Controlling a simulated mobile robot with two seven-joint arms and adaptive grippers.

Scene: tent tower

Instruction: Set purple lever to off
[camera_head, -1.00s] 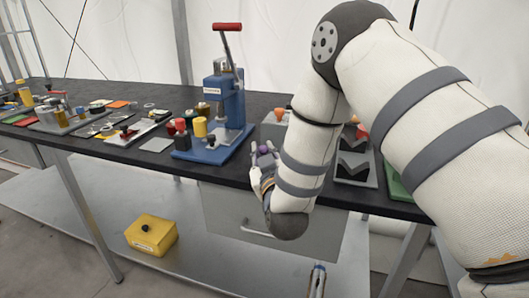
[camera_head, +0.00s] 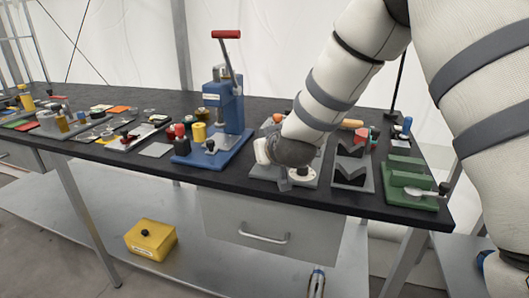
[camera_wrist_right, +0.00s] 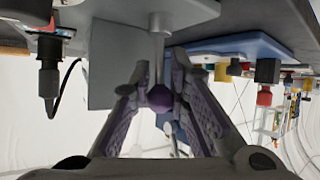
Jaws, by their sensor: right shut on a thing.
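The purple lever has a round purple knob (camera_wrist_right: 159,97) on a thin grey rod, seen upside down in the right wrist view. My right gripper (camera_wrist_right: 160,84) has its fingers on both sides of the knob and is shut on it. In the head view my right wrist hides the lever and most of the gripper. The lever's grey base (camera_head: 262,172) stands near the table's front edge, with a round white fitting (camera_head: 301,174) on it. The off marking cannot be made out. My left gripper is not in view.
A blue press (camera_head: 228,110) with a red handle stands left of the base. A grey V-block holder (camera_head: 352,184) and a green fixture (camera_head: 408,180) stand to the right. Several small parts lie further left. A yellow box (camera_head: 150,240) sits on the lower shelf.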

